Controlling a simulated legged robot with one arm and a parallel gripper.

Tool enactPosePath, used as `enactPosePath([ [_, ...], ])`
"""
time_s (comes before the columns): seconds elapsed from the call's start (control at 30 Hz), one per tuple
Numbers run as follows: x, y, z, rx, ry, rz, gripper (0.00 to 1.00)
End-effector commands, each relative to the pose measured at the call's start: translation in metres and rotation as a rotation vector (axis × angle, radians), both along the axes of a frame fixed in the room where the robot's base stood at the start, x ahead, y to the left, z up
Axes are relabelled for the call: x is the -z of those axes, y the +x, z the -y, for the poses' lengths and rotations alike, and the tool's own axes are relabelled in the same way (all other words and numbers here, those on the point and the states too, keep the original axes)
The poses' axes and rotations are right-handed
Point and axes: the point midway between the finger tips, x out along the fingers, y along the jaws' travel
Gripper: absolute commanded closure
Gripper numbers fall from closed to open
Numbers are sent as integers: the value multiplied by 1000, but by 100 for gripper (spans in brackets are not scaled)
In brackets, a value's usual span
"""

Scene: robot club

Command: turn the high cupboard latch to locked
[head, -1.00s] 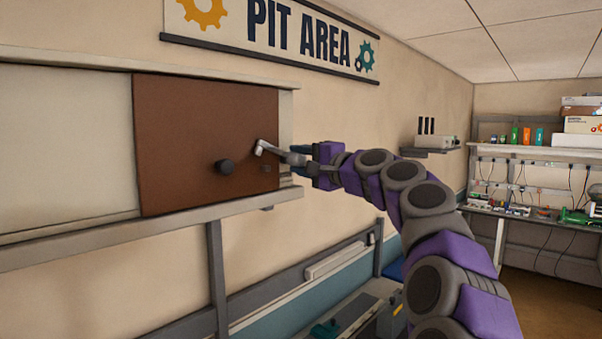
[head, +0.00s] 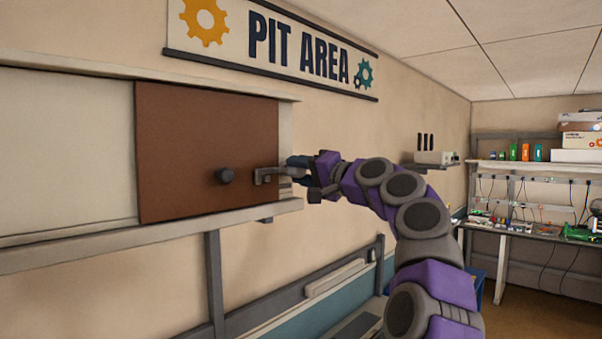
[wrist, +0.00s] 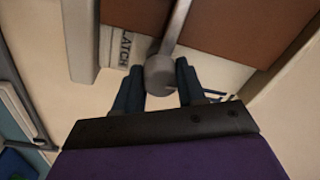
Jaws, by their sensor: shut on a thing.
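The brown cupboard door (head: 190,130) is set in a pale wall unit, with a dark round knob (head: 224,175). The grey latch lever (head: 268,175) is at the door's right edge and lies about level, reaching right across the frame edge. My gripper (head: 292,165) is at the lever's right end. In the wrist view, the blue fingers of my gripper (wrist: 158,90) are on either side of the lever's rounded end (wrist: 160,72), shut on it. The lock markings are not readable.
A "PIT AREA" banner (head: 290,50) hangs above the cupboard. A pale rail (head: 100,243) runs below the door. A small wall shelf (head: 432,163) and a cluttered workbench (head: 525,225) are to the right. Wall space between cupboard and shelf is clear apart from my arm.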

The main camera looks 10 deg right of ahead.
Motion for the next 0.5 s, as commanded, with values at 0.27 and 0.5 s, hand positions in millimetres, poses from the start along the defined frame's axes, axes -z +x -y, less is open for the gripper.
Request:
enactPosePath([
  [0.27, 8, 4, -1, -3, -7, -15, 56],
  [0.5, 5, 2, -1, -2, -4, -9, 35],
])
